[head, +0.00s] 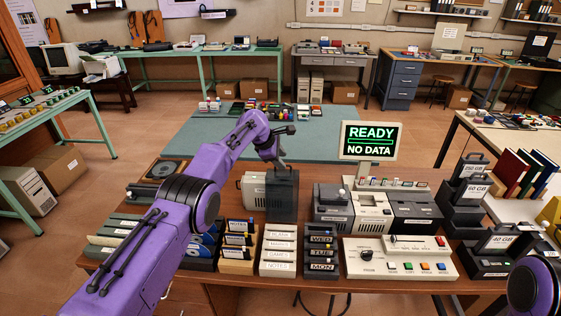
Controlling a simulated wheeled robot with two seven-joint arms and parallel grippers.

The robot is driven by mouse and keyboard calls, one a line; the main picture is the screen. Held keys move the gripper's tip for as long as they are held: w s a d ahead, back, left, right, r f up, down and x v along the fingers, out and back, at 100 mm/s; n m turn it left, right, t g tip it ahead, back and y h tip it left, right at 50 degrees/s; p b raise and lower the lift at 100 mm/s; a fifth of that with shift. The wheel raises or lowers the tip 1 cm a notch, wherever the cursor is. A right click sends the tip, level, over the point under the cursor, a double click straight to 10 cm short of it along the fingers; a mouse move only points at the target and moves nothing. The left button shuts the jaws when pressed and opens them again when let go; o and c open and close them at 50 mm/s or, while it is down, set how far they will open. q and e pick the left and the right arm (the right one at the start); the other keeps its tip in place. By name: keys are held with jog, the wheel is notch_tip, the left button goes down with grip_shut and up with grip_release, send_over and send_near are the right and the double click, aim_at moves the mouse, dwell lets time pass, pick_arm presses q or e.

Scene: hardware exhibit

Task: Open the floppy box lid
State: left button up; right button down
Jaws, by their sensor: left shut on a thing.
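A dark grey upright box (281,200), which looks like the floppy box, stands on the wooden table beside a beige case. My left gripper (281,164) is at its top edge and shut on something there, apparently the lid. The fingertips are small and partly hidden by the wrist, so the exact grip is hard to see. I cannot tell from here how far the lid is raised. Of my right arm only a purple and black part shows at the bottom right; its gripper is out of view.
The beige case (253,191) stands close left of the box. Grey and beige drives (372,212) stand to the right, below a READY screen (370,141). Trays of disks and labelled drawers (279,249) fill the front.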

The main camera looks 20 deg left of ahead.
pick_arm(q)
jog(key=shift+d+f, duration=0.15)
jog(key=shift+f, duration=0.15)
jog(key=shift+s+r, duration=0.2)
jog(key=shift+r, duration=0.25)
jog(key=b+v, duration=0.3)
jog(key=v, duration=0.6)
jog(key=shift+a+r, duration=0.2)
jog(key=shift+a, duration=0.1)
jog(key=shift+s, duration=0.15)
